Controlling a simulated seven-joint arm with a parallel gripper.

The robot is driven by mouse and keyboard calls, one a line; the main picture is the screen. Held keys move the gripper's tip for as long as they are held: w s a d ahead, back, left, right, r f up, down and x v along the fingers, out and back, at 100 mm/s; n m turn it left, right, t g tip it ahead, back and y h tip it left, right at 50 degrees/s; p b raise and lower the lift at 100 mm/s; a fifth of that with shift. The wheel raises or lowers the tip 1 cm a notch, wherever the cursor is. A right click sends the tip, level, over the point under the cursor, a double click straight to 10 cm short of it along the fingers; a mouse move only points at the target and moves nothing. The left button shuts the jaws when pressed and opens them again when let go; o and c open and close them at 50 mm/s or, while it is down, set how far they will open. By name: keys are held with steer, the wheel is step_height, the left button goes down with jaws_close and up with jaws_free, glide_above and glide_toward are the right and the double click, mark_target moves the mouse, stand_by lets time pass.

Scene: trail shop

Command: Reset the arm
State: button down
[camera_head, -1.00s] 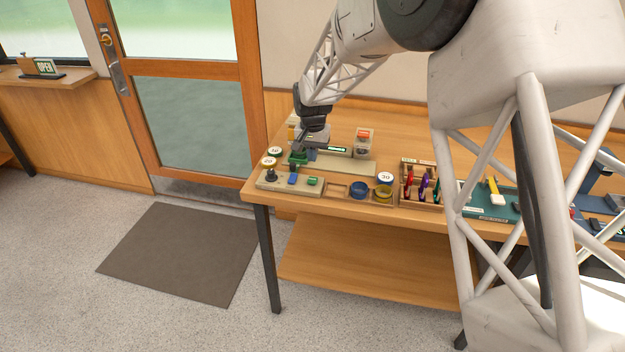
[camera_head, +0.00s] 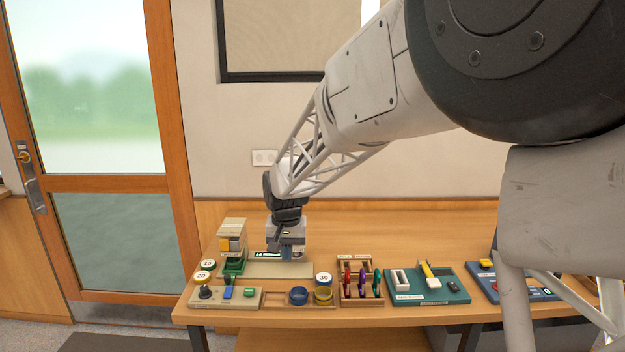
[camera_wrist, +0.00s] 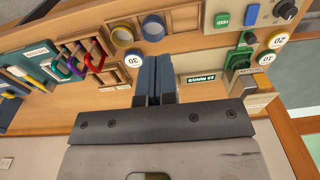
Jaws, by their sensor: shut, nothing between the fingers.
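My gripper (camera_head: 293,254) hangs at the end of my arm above the back left part of the wooden workbench (camera_head: 420,221). It points down over the beige strip behind the control panel. In the wrist view its two blue-grey fingers (camera_wrist: 154,75) are together, with nothing between them. A small display with green digits (camera_head: 267,254) lies just left of the gripper in the head view. It also shows in the wrist view (camera_wrist: 200,78).
A panel with a knob and buttons (camera_head: 247,298), blue and yellow rings (camera_head: 298,296), discs marked 20 (camera_head: 202,276) and 30 (camera_head: 323,279), a rack of coloured carabiners (camera_head: 361,284) and a green tray (camera_head: 442,291) line the front. A dispenser (camera_head: 232,234) stands left of my gripper.

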steer(key=s+d+r+t, duration=0.1)
steer(key=s+d+r, duration=0.3)
steer(key=s+d, duration=0.4)
steer(key=s+d+r, duration=0.4)
steer(key=s+d, duration=0.4)
steer(key=s, duration=0.1)
steer(key=s+d+f, duration=0.1)
steer(key=s+d, duration=0.3)
steer(key=s, duration=0.6)
steer(key=s+d+f+t, duration=0.1)
steer(key=s+d, duration=0.4)
steer(key=s, duration=0.6)
steer(key=shift+f, duration=0.2)
